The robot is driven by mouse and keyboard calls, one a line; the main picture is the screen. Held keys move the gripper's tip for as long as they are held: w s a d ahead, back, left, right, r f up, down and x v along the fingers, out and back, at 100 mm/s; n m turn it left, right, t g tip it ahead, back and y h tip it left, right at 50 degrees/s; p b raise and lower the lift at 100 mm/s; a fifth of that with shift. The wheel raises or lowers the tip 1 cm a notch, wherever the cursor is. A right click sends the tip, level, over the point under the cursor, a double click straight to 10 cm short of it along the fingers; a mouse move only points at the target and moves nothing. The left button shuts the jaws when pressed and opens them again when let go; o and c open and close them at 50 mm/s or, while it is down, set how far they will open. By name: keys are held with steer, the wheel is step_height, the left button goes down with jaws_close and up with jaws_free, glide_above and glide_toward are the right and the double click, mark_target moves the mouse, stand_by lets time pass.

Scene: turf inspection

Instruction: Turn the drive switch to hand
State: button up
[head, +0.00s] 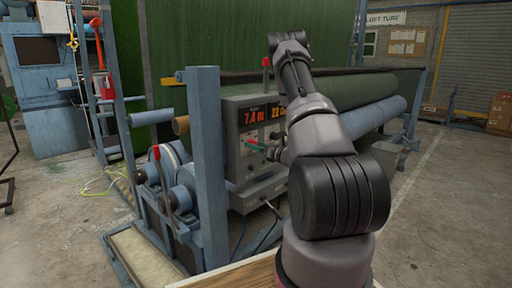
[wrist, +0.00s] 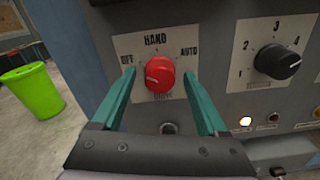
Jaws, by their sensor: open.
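The drive switch (wrist: 160,75) is a red round knob on a pale plate lettered OFF, HAND and AUTO from left to right. A white mark on the knob lies on its left, the OFF side. In the wrist view my gripper (wrist: 158,73) is open, one teal finger on each side of the knob; I cannot tell if either touches it. In the head view my gripper (head: 258,147) is small, at the front of the grey control box (head: 239,177), and my arm hides the box's right part.
A black numbered dial (wrist: 278,62) is right of the switch, with a lit lamp (wrist: 245,121) below it. A dark round button (wrist: 169,128) sits under the switch. A blue post (head: 207,165) stands just left of the box. Floor at the right is open.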

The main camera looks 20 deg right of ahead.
jaws_close()
steer(key=m, duration=1.1)
steer(key=shift+m, duration=0.3)
stand_by(0.6)
jaws_free()
